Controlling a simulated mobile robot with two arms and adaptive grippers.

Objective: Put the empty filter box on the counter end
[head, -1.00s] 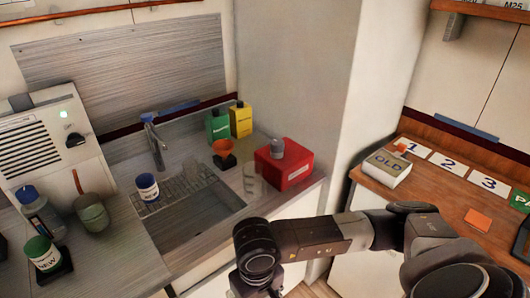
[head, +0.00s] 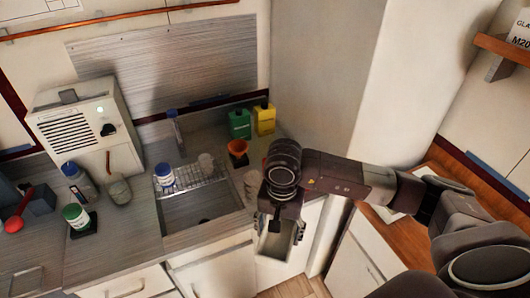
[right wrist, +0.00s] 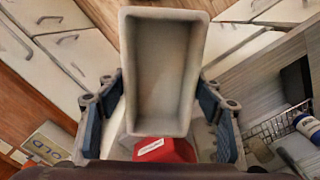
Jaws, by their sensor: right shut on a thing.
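The empty filter box is a pale grey, open-topped, oblong box (right wrist: 164,70). The right wrist view looks into it and its inside is bare. My right gripper (right wrist: 160,112) is shut on it, with a finger at either side of its near end. In the head view my right gripper (head: 284,222) points down with the box (head: 275,246) below it, in front of the counter end right of the sink. The counter end itself is mostly hidden behind the gripper. My left gripper is not in view.
The sink (head: 200,207) lies left, with a drying rack (head: 200,177).

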